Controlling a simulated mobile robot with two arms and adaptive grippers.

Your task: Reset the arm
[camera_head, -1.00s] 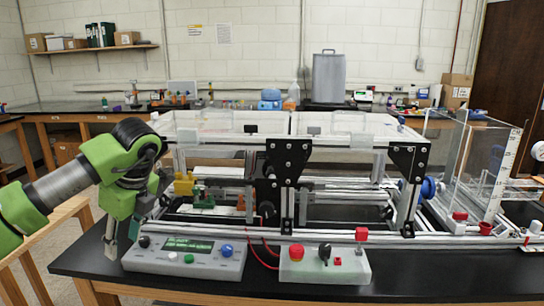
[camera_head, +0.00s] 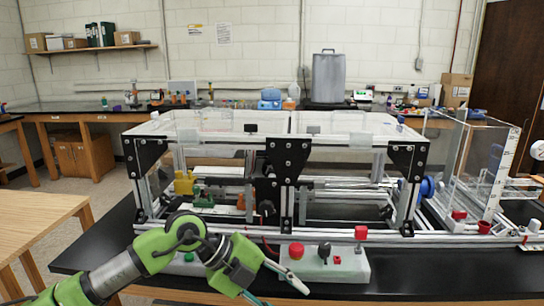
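My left arm comes in from the lower left, and its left gripper (camera_head: 284,294) is low in front of the bench edge. Its two fingers are spread apart with nothing between them. They point down to the right, and one finger overlaps the front of the white box in the picture. The metal extrusion frame (camera_head: 345,236) with clear panels stands on the black bench behind the arm. My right gripper is not in view.
The white box (camera_head: 345,264) carries red and black knobs. A grey control box (camera_head: 180,268) is mostly hidden behind my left arm. A clear tank (camera_head: 465,160) stands at the right. The black bench top (camera_head: 440,265) is bare at the front right. A wooden table (camera_head: 35,215) stands at the left.

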